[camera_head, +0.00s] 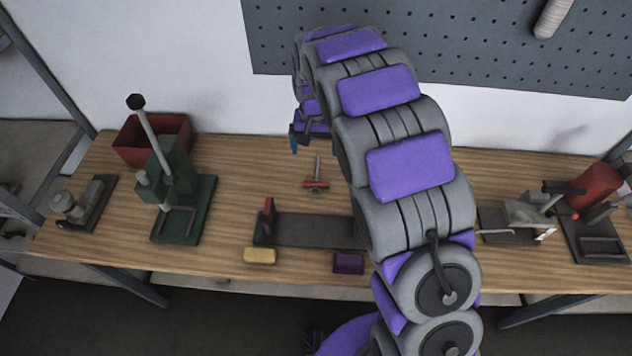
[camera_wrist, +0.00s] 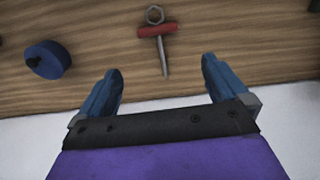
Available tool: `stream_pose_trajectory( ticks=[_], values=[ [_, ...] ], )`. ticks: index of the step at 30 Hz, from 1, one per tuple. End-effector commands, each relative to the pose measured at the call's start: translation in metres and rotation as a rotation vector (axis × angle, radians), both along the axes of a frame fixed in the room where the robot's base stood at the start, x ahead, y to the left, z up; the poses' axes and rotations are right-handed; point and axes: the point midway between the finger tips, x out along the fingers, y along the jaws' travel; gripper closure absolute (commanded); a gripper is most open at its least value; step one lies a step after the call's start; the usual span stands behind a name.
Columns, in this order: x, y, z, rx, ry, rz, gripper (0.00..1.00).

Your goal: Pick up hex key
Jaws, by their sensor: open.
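The hex key appears to be the T-shaped tool (camera_head: 317,172) lying flat on the wooden bench, with a grey shaft and a red crossbar. In the wrist view this tool (camera_wrist: 160,42) has a hexagonal ring at its top end, and its shaft points down toward the space between my fingers. My gripper (camera_wrist: 162,66) is open and empty, its blue fingers spread on either side of the shaft's line. In the head view my gripper (camera_head: 297,138) hangs beyond the tool, near the bench's back edge, partly hidden by my arm.
In the wrist view a blue round object (camera_wrist: 47,60) lies left of the tool. A dark plate with a red upright part (camera_head: 268,215), a yellow block (camera_head: 260,256) and a purple block (camera_head: 348,263) are nearer the front. A green press (camera_head: 178,190) and red bin (camera_head: 135,150) stand left.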

Motion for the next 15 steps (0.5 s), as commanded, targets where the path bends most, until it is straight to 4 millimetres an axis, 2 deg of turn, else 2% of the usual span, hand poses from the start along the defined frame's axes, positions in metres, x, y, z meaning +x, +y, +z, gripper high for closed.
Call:
stream_pose_trajectory(
  ticks=[1,9,15],
  values=[
    [-0.001,-0.002,-0.011,0.001,0.004,-0.001,0.00],
    [-0.001,-0.008,-0.064,0.006,0.005,-0.002,0.00],
    [-0.001,-0.003,-0.095,0.002,0.001,-0.001,0.00]
  ],
)
